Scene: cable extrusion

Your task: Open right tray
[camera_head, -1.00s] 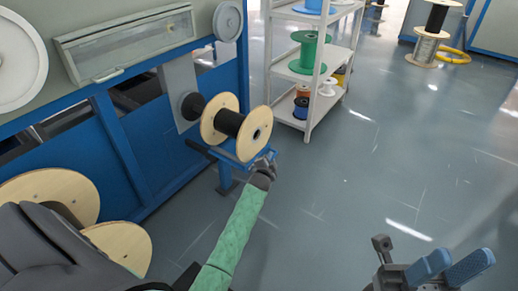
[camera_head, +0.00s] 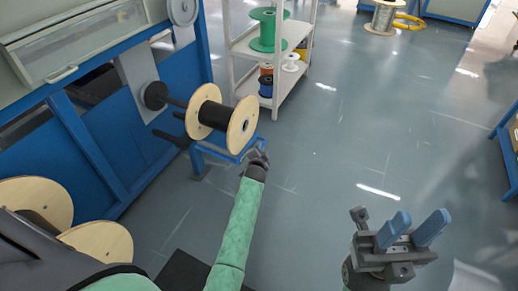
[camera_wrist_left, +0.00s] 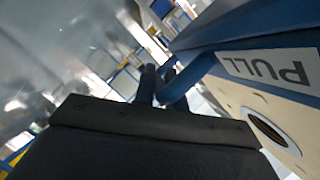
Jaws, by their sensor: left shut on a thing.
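The tray (camera_head: 222,152) is a blue frame in front of the blue machine, with a wooden-flanged spool of black cable (camera_head: 222,118) on it. A gap with a dark rod lies between the spool and the machine's black disc. My left gripper (camera_head: 260,158) is shut on the tray's front handle. In the left wrist view, the tray's blue edge (camera_wrist_left: 250,25) carries a PULL label (camera_wrist_left: 270,66), and dark blue fingers (camera_wrist_left: 165,85) meet the handle. My right gripper (camera_head: 408,230), with blue fingers spread, is open and empty over the floor.
A white shelf (camera_head: 240,65) with coloured spools stands behind the tray. The blue machine (camera_head: 105,135) fills the left, with wooden spools (camera_head: 98,243) low in front. The grey floor (camera_head: 330,160) to the right is clear.

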